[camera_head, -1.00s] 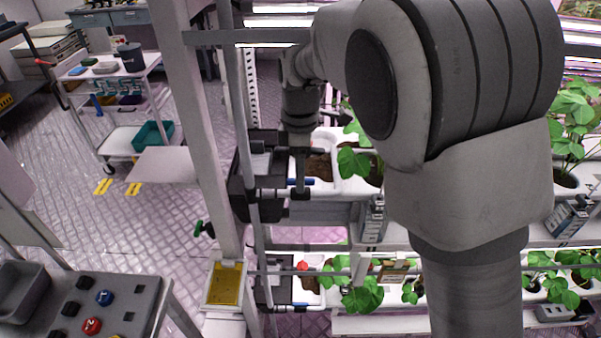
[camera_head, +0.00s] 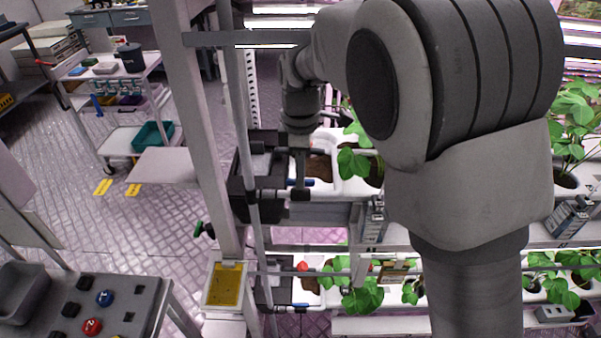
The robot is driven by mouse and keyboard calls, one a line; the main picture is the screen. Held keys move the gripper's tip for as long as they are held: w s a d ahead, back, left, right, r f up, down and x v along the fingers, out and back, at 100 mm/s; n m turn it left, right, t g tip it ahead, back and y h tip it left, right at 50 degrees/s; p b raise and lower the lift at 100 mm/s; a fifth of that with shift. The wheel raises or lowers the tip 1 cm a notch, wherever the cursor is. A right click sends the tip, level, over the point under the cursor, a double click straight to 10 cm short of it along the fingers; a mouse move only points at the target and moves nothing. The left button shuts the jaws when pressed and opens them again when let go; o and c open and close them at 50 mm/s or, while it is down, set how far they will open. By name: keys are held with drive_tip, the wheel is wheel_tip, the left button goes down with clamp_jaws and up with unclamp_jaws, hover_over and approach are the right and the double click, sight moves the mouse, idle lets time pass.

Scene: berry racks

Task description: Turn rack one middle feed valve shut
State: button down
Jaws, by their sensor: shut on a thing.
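The middle feed valve has a blue handle (camera_head: 309,182) on the white pipe at the left end of the rack's middle tier. My gripper (camera_head: 299,179) points down at the valve and is shut on the blue handle. The fingers and the dark valve parts hide much of the handle, so its exact angle is hard to tell.
A grey upright post (camera_head: 205,130) stands just left of my gripper. Potted plants (camera_head: 354,162) fill the white troughs to the right. The floor (camera_head: 60,190) on the left has open room.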

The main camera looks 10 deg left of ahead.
drive_tip(key=m+p, duration=0.1)
drive_tip(key=m, duration=0.3)
drive_tip(key=shift+r, duration=0.1)
drive_tip(key=m+p, duration=0.1)
drive_tip(key=m, duration=0.3)
drive_tip(key=shift+m, duration=0.3)
drive_tip(key=m, duration=0.4)
drive_tip(key=shift+m+p, duration=0.3)
drive_tip(key=shift+p, duration=0.1)
drive_tip(key=m, duration=0.4)
drive_tip(key=shift+m, duration=0.3)
drive_tip(key=c, duration=0.8)
unclamp_jaws()
drive_tip(key=shift+c, duration=0.2)
